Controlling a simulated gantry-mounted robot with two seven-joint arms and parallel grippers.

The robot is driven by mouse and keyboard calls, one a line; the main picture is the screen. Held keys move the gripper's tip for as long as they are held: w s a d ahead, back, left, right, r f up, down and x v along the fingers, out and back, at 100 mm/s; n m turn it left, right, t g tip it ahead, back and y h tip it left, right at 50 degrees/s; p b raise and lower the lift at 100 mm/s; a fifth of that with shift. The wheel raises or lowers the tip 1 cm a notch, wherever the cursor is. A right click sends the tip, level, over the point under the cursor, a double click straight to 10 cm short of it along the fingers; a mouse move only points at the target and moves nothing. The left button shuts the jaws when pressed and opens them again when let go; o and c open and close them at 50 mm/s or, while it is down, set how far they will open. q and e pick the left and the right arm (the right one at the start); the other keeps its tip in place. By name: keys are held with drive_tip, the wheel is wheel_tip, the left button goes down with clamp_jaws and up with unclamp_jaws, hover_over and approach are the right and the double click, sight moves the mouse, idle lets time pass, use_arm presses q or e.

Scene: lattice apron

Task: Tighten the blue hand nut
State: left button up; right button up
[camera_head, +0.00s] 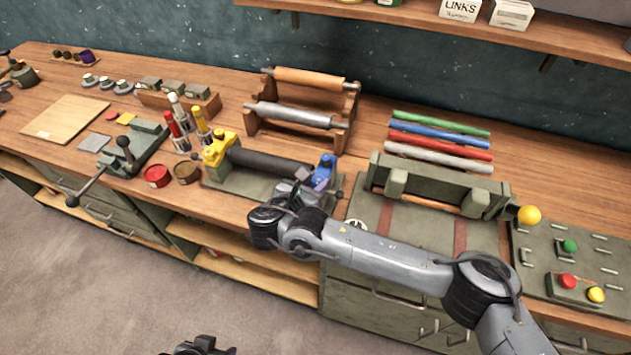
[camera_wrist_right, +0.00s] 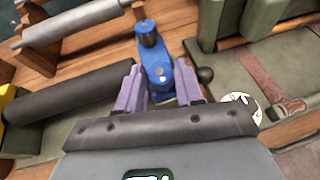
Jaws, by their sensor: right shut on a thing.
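The blue hand nut (camera_head: 325,171) is at the right end of a dark roller (camera_head: 270,163) on a low green base (camera_head: 222,183). A yellow fitting (camera_head: 219,149) is at the roller's left end. My right gripper (camera_head: 314,190) is at the blue nut, reaching in from the front right. In the right wrist view, its purple fingers (camera_wrist_right: 158,84) stand on either side of the blue nut (camera_wrist_right: 155,56) and are shut on it. The fingers hide part of the nut. A dark part of my left gripper (camera_head: 200,347) shows at the bottom edge; its jaws are unclear.
A wooden rack with rollers (camera_head: 300,115) stands behind. Red, white and yellow bottles (camera_head: 182,122) and two small tins (camera_head: 157,176) stand left. A green clamping frame (camera_head: 435,183) and coloured rods (camera_head: 440,135) are at right.

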idle(0.3)
drive_tip(key=o, duration=1)
drive_tip(key=shift+o, duration=0.2)
drive_tip(key=shift+s+a, duration=0.1)
drive_tip(key=p+v, duration=0.2)
drive_tip(key=v, duration=0.8)
drive_tip(key=shift+a+r, duration=0.2)
drive_tip(key=shift+a, duration=0.05)
drive_tip(key=shift+s, duration=0.1)
